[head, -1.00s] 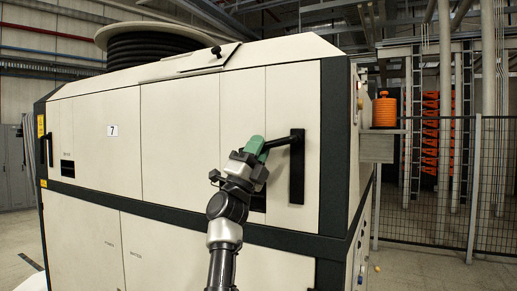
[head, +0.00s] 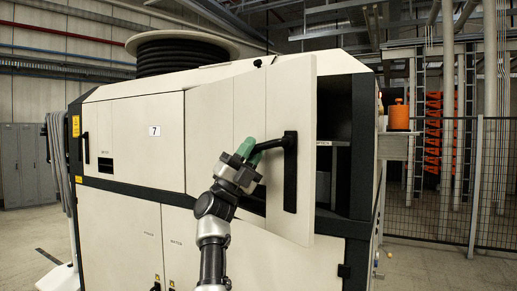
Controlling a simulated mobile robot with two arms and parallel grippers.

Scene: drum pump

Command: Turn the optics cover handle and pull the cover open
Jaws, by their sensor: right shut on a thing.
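The optics cover (head: 225,115) is a cream panel on the large machine. It stands swung out on its right side, and a dark opening (head: 335,110) shows behind its right edge. The black handle (head: 290,170) is on the cover near that edge, with its lever pointing left. My right gripper (head: 256,150), with green fingers, is shut on the lever's left end. Its fingertips are partly hidden at the lever. My left gripper is not in view.
A large black cable reel (head: 178,52) sits on top of the machine. An orange cylinder (head: 399,115) stands on a ledge at the right. A mesh fence (head: 440,205) runs along the right side. Open floor lies at the lower right and lower left.

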